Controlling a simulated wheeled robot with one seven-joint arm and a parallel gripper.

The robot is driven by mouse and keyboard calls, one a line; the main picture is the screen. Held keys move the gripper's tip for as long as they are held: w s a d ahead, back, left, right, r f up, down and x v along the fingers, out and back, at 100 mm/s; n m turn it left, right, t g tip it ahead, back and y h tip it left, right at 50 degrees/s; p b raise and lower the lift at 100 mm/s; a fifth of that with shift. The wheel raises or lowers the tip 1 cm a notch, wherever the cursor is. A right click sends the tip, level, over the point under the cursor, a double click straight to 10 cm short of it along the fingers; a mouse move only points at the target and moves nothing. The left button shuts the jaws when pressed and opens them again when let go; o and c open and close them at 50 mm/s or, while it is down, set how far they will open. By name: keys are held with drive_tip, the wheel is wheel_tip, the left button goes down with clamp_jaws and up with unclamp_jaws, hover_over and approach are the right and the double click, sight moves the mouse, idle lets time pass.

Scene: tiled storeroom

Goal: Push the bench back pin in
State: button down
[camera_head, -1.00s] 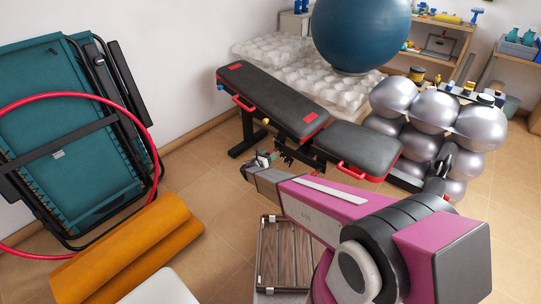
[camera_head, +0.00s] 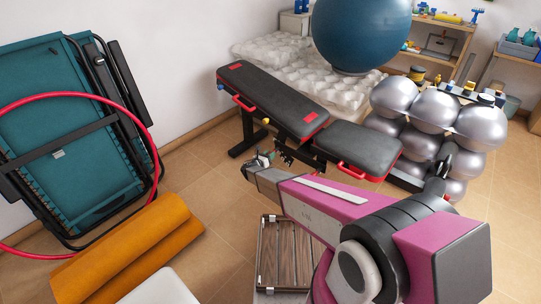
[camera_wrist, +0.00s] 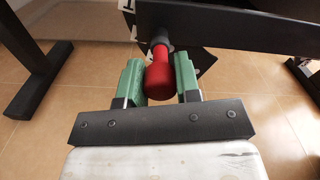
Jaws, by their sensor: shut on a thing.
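The bench (camera_head: 268,96) has dark grey pads with red trim, and its back pad slopes up to the left. In the wrist view, the bench back pin (camera_wrist: 160,82) has a red knob on a grey collar, under a dark frame bar (camera_wrist: 230,26). My gripper (camera_wrist: 158,70) has its green finger pads on both sides of the red knob and is shut on it. In the head view my gripper (camera_head: 262,160) is low beside the bench, near the joint between back and seat. The pin cannot be made out there.
A wooden slatted crate (camera_head: 284,262) stands on the floor below my arm. Silver balls (camera_head: 434,110) stand to the right, and a big blue ball (camera_head: 362,32) behind. An orange roll (camera_head: 128,250) and a teal folded table (camera_head: 70,140) are at left. Floor between is clear.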

drive_tip(key=c, duration=0.8)
unclamp_jaws()
drive_tip(key=v, duration=1)
drive_tip(key=shift+s+a, duration=0.3)
